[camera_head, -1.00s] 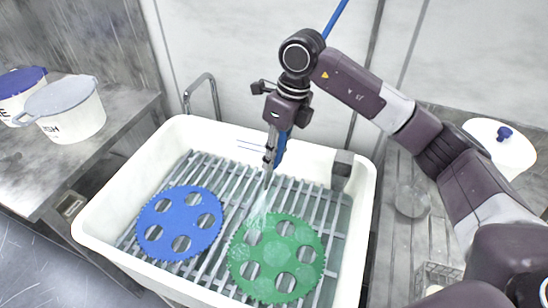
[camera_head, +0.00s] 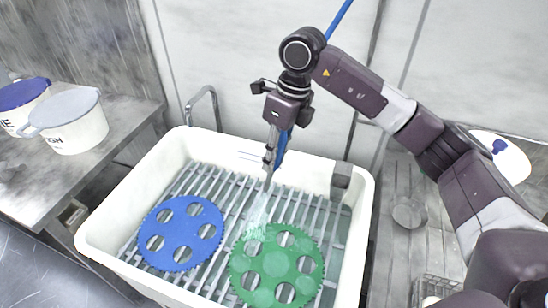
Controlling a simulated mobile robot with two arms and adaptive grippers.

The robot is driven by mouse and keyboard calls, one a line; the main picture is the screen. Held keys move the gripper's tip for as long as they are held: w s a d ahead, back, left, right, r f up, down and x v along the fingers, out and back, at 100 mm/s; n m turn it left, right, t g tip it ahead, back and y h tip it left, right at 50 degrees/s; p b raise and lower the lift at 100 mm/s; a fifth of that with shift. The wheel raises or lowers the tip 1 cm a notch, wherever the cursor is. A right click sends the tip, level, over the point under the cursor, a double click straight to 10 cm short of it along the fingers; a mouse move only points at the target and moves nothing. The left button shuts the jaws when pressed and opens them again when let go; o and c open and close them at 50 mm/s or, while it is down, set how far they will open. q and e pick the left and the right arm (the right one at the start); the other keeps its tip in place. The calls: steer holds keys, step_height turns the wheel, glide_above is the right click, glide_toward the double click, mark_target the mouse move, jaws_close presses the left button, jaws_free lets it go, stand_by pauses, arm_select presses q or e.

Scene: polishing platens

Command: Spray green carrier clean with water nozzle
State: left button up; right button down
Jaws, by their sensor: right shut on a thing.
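The green carrier (camera_head: 268,265), a toothed disc with several round holes, lies on the slatted rack in the white sink (camera_head: 113,256). White foam or wet marks show at its upper left. My right gripper (camera_head: 270,160) is shut on the water nozzle (camera_head: 268,178), which points down above the rack, behind the carrier. A pale water spray (camera_head: 258,208) runs from its tip to the carrier's upper left edge. A blue hose (camera_head: 339,18) rises above the arm. My left gripper is not in view.
A blue carrier (camera_head: 182,227) lies on the rack left of the green one. Tubs (camera_head: 75,125) stand on the left bench. A lidded white container (camera_head: 505,160) is at right.

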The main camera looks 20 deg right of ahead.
steer(key=w+d+p, duration=0.1)
steer(key=w+d, duration=0.7)
steer(key=w, duration=0.3)
stand_by(0.3)
steer(key=shift+d, duration=0.1)
steer(key=s+d, duration=1.1)
steer(key=d, duration=0.3)
steer(key=shift+d, duration=0.3)
steer(key=shift+b, duration=0.3)
stand_by(0.7)
